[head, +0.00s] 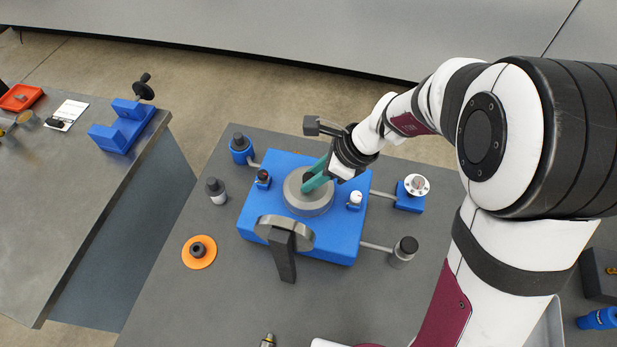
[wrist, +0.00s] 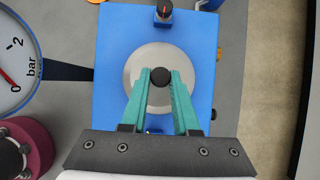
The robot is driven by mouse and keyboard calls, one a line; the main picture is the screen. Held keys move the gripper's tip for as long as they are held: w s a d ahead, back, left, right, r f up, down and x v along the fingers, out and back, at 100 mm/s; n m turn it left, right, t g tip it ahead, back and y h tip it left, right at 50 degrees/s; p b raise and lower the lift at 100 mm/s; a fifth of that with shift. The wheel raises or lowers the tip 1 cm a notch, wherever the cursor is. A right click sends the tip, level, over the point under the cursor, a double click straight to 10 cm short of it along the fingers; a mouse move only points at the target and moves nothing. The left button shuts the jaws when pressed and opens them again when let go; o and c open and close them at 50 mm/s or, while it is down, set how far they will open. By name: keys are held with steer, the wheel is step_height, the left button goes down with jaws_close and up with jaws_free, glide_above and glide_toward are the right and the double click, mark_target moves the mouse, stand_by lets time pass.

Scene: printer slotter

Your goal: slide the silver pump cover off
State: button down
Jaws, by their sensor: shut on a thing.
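The silver pump cover (head: 297,203) is a round grey disc on top of the blue pump block (head: 333,238); it also shows in the wrist view (wrist: 150,60). A small black knob (wrist: 160,77) stands at its middle. My gripper (head: 308,184) reaches in from the upper right with its teal fingers over the cover. In the wrist view its fingertips (wrist: 161,82) are shut on the knob, one on each side. The cover looks flat and centred on the block. The fingers hide part of the cover's near side.
A pressure gauge (wrist: 14,62) on a dark stand rises close in front of the block. Small valves (head: 263,178) (head: 355,199) flank the cover. Pipes lead to fittings (head: 412,190) (head: 403,250) around the block. An orange disc (head: 199,252) lies on the grey table, with bare room below it.

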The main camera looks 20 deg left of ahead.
steer(key=shift+r, duration=3.25)
